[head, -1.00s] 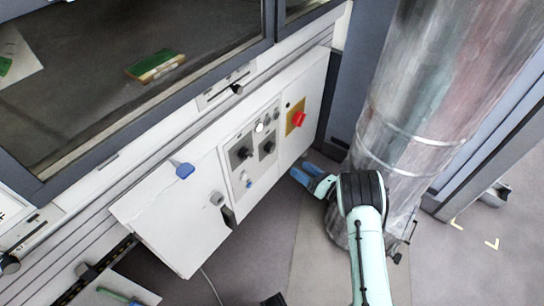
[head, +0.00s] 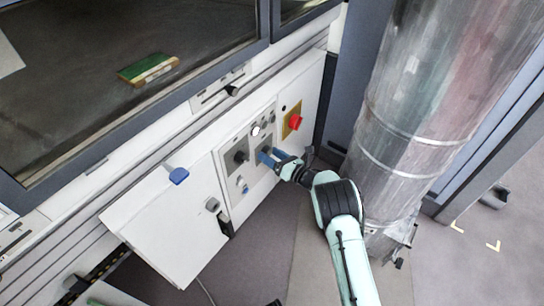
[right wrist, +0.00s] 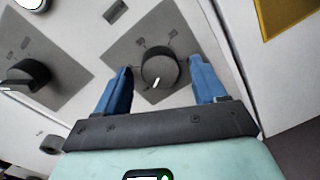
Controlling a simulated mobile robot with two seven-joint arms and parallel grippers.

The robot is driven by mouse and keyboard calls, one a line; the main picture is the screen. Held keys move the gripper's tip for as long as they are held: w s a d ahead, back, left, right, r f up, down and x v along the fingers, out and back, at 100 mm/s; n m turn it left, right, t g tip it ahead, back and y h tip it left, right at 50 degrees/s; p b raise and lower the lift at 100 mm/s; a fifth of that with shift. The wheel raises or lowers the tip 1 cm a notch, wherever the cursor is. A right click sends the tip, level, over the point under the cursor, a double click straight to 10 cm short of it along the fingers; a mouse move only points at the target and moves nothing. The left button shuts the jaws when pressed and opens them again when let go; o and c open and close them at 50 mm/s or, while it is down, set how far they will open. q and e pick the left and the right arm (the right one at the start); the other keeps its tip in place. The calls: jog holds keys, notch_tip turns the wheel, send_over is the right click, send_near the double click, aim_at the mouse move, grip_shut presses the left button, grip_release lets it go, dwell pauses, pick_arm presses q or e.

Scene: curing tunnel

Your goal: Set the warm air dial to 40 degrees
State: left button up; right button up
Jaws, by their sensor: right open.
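A black round dial (right wrist: 158,68) with a white pointer mark sits on a grey square plate in the right wrist view. Its pointer is toward the lower edge of that picture; the small scale marks around it are too small to read. My right gripper (head: 268,158) is open at the control panel (head: 232,165). In the right wrist view its blue fingers (right wrist: 160,66) stand on either side of this dial, apart from it. The fingers hide most of this dial in the head view. A second black dial (head: 241,157) is to its left, also in the right wrist view (right wrist: 28,75). My left gripper is out of view.
A red knob on a yellow plate (head: 294,121) is just right of the dials. A large metal duct (head: 410,100) stands close to the right of my right arm.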

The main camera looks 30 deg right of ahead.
jog(key=c, duration=1.1)
jog(key=shift+o, duration=0.2)
